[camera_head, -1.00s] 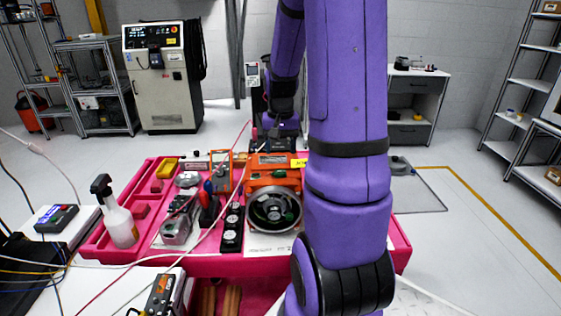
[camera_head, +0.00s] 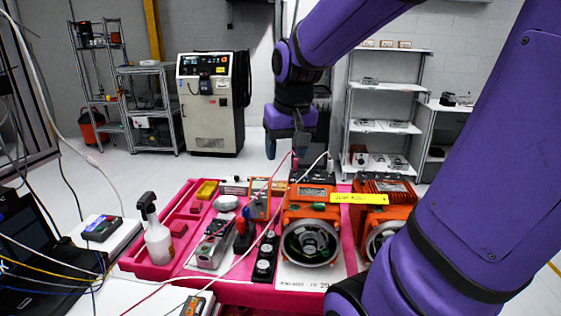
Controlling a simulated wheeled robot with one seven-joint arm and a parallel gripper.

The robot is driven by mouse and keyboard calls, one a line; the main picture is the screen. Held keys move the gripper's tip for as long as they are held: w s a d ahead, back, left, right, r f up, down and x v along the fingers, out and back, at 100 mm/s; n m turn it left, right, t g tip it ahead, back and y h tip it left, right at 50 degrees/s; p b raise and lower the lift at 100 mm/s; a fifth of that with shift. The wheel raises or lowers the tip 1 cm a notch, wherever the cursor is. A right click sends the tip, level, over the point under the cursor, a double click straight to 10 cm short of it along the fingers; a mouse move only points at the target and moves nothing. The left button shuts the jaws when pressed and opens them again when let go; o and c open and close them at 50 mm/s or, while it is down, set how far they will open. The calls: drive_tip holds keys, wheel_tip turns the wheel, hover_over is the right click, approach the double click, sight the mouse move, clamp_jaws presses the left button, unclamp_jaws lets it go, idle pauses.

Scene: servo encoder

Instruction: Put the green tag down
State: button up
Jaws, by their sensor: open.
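My gripper (camera_head: 290,135) hangs pointing down beyond the back edge of the pink bench, above a dark box (camera_head: 312,182) at the back. It is open; its fingertips are small and partly hard to make out. I cannot make out a green tag anywhere, neither at the gripper nor on the bench. A yellow label (camera_head: 358,198) with dark lettering lies across the gap between two orange machines.
The pink bench (camera_head: 160,272) is crowded: an orange servo unit (camera_head: 312,205) with a handwheel, a second orange unit (camera_head: 385,188), a black strip with round knobs (camera_head: 265,258), and a spray bottle (camera_head: 157,238) at left. Thin cables cross it. My arm hides the bench's right side.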

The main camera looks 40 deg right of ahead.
drive_tip(key=s+a+r+n+t, duration=0.2)
drive_tip(key=s+a+r+n, duration=0.1)
drive_tip(key=s+a, duration=0.6)
drive_tip(key=shift+s+a+r+n+t+y, duration=0.2)
drive_tip(key=shift+a+n+t+y, duration=0.2)
drive_tip(key=shift+a+n, duration=0.5)
